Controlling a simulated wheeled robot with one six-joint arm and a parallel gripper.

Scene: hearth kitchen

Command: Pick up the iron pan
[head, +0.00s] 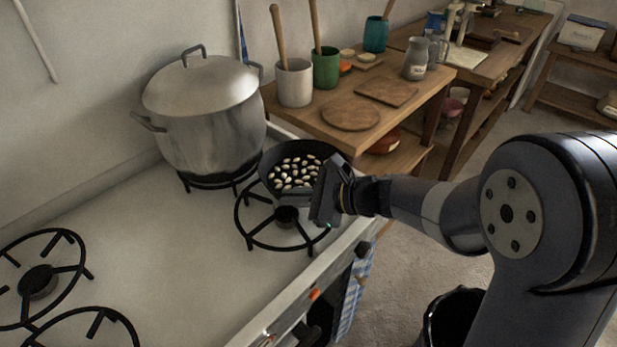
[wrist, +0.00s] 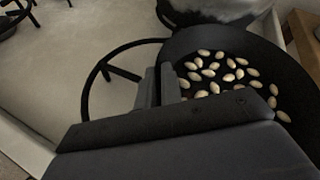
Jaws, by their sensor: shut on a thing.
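The black iron pan (head: 270,158) holds several pale, nut-like pieces and is at the back right burner ring of the stove in the head view. It also shows in the wrist view (wrist: 262,48), at the right. My gripper (head: 318,205) is at the pan's near side, and its fingers (wrist: 160,88) show in the wrist view beside the pan's edge. The jaws are shut on the pan. The handle is hidden by my gripper. I cannot tell from these views whether the pan touches the burner ring.
A large lidded steel pot (head: 208,125) stands close behind and left of the pan. A black burner ring (head: 247,225) lies below it. A wooden table (head: 330,128) with round boards and utensil cups is behind. The stove's middle (head: 150,250) is clear.

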